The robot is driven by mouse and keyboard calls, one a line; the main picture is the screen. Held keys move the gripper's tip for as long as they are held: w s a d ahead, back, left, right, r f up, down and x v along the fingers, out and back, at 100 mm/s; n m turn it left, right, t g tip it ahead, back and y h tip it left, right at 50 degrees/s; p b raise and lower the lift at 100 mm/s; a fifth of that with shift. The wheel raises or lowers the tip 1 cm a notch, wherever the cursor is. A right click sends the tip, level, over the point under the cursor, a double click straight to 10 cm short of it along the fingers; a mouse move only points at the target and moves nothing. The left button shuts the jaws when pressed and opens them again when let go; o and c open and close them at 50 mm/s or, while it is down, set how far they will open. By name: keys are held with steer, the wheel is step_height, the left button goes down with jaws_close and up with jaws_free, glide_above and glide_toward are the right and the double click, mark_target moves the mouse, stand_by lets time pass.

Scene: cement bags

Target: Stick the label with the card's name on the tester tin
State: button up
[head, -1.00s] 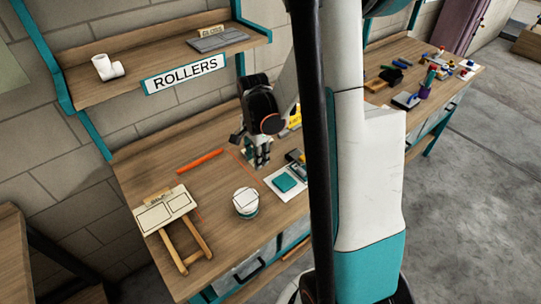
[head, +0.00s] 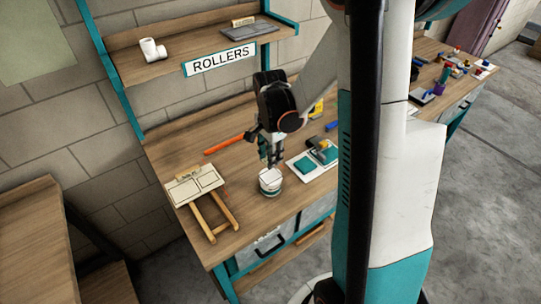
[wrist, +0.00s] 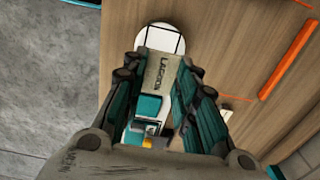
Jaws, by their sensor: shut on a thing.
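The tester tin (head: 270,183), small and white with a teal band, stands upright on the bench. Its pale round lid also shows in the wrist view (wrist: 158,36). My gripper (head: 274,162) is shut on a pale label (wrist: 161,72) whose letters appear to read LAGOON. The gripper is just above and behind the tin in the head view; I cannot tell whether the label touches it. A white card with a teal swatch (head: 305,164) lies right of the tin. Any name on it is unreadable.
A wooden stand with a pale two-panel board (head: 193,189) is left of the tin. An orange stick (head: 224,145) lies behind. The ROLLERS shelf (head: 170,70) is above. Several tools (head: 455,72) lie at the far right.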

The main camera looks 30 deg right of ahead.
steer(key=b, duration=0.4)
glide_above(271, 176)
steer(key=shift+a+f, duration=0.1)
steer(key=shift+f, duration=2.2)
steer(key=shift+f+b, duration=1.15)
steer(key=shift+b, duration=0.05)
steer(key=shift+f+b, duration=0.2)
steer(key=shift+b, duration=0.15)
steer(key=shift+f, duration=0.15)
stand_by(0.4)
steer(key=o, duration=1)
